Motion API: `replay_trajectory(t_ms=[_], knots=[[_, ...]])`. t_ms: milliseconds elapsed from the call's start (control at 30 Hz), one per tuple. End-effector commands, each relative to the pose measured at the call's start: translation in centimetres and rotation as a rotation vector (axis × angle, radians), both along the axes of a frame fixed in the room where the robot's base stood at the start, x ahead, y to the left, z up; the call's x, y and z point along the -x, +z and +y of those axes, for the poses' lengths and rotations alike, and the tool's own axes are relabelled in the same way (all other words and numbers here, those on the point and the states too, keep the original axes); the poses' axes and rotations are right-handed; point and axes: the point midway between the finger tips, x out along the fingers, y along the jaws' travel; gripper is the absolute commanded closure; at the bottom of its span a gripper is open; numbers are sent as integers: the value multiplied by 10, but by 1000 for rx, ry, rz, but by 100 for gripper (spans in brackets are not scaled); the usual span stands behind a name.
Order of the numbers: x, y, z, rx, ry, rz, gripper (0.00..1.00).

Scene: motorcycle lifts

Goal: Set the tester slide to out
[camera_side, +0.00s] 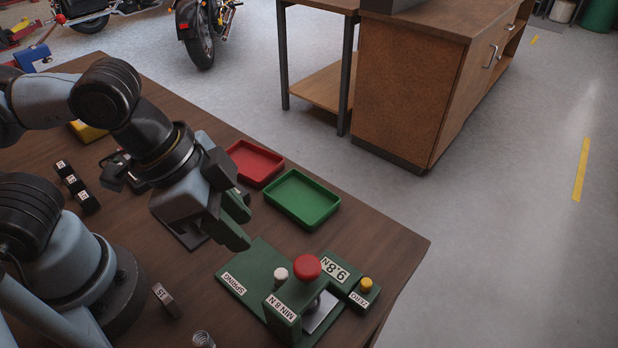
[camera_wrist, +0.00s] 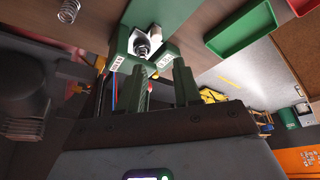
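The green spring tester (camera_side: 258,256) lies near the table's right corner, labelled "SPRING" and "MIN 8 N", with "9.8 N" on its readout. A red knob (camera_side: 307,266) tops it. A white knob (camera_side: 281,275) and a yellow ZERO button (camera_side: 366,285) flank it. A silver plate (camera_side: 321,314) shows under the red knob. The tester also appears in the wrist view (camera_wrist: 121,48), with a coil spring (camera_wrist: 142,48) inside. Which part is the slide, and its position, I cannot tell. My gripper (camera_side: 237,220) is above and left of the tester, fingers apart, empty.
A green tray (camera_side: 333,218) and a red tray (camera_side: 280,172) stand behind the tester. A loose spring (camera_side: 203,340) and a block labelled 15 (camera_side: 167,300) lie at the front. Several black labelled blocks (camera_side: 76,186) lie left.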

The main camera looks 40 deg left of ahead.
Motion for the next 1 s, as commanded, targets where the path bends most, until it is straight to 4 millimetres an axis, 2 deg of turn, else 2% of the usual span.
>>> replay_trajectory(t_ms=[267,1000], knots=[[2,-8,-6,-5,-25,5,67],[-15,-63,-22,-4,-24,4,67]])
